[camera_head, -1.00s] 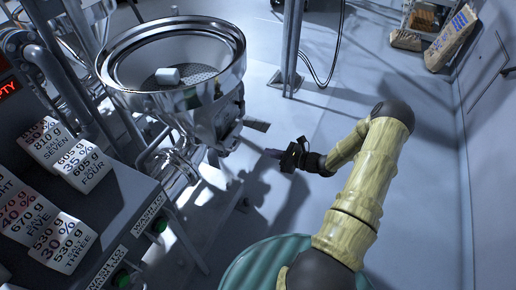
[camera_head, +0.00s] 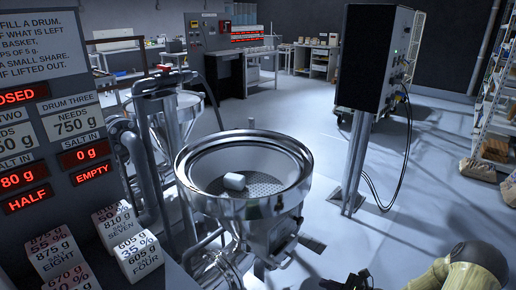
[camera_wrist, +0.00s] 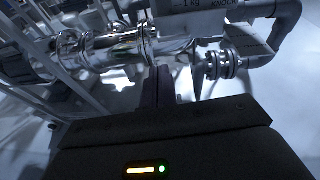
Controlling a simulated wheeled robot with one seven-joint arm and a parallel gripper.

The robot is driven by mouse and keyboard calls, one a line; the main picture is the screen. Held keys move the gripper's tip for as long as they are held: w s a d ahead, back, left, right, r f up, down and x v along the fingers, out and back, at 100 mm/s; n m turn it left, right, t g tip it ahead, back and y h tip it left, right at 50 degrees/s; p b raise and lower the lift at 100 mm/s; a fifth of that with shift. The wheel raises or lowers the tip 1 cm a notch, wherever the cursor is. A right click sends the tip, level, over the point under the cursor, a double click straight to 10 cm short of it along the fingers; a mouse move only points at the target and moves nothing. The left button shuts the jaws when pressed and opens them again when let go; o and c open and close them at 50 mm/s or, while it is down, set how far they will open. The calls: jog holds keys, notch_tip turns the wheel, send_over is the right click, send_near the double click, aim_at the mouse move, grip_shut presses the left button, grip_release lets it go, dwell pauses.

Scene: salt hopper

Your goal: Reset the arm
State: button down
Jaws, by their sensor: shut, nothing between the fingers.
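My gripper (camera_head: 346,281) is partly in view at the bottom edge of the head view, to the right of the steel hopper (camera_head: 290,165). My pale, bamboo-like arm (camera_head: 440,277) with its dark joint shows in the lower right corner. In the wrist view the narrow dark fingers (camera_wrist: 160,85) are together with nothing held. They point toward steel pipework (camera_wrist: 110,55) with flanges. A white block (camera_head: 234,181) lies on the perforated basket inside the hopper.
White salt blocks (camera_head: 142,258) with printed labels stand at the lower left, below a drum panel (camera_head: 85,155) with red displays. A black cabinet (camera_head: 372,60) on a post stands right of the hopper. Shelving (camera_head: 495,90) is at far right. Floor between them is clear.

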jog(key=s+a+r+n+g+h, duration=0.95)
jog(key=s+r+n, duration=0.45)
jog(key=n, duration=0.5)
notch_tip(320, 180, up, 30)
jog(key=s+a+n+t+h+p, duration=0.1)
jog(key=n+p, duration=0.5)
jog(key=p, duration=1.7)
jog(key=shift+s+a+f+t+h, duration=0.15)
jog(key=shift+s+a+t+h, duration=0.1)
jog(key=shift+s+t+h, duration=0.45)
